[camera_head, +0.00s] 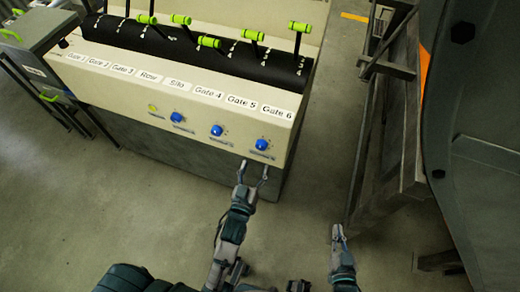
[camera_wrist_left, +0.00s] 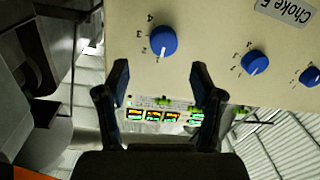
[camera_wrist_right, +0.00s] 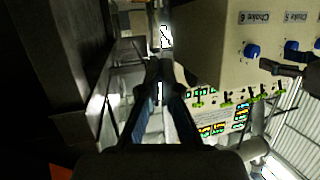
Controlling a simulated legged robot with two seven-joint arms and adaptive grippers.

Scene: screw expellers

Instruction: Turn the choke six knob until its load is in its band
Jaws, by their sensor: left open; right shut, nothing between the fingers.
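The choke six knob is the rightmost blue knob (camera_head: 262,144) on the cream console front. In the left wrist view it is the leftmost blue knob (camera_wrist_left: 163,40), with a pale pointer mark and small scale marks beside it. In the right wrist view it sits below its "Choke 6" label (camera_wrist_right: 256,18). My left gripper (camera_head: 255,168) is open and empty, just in front of the knob; in the left wrist view its fingertips (camera_wrist_left: 160,75) lie apart, below the knob in the picture. My right gripper (camera_head: 338,232) is shut and empty, right of the console.
Two more blue knobs (camera_head: 217,130) (camera_head: 177,117) and a yellow-green button (camera_head: 152,107) sit left of it. Green-handled levers (camera_head: 252,35) stand on top. Small displays with coloured bars (camera_wrist_left: 160,115) are too small to read. A dark frame (camera_head: 385,150) stands at right.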

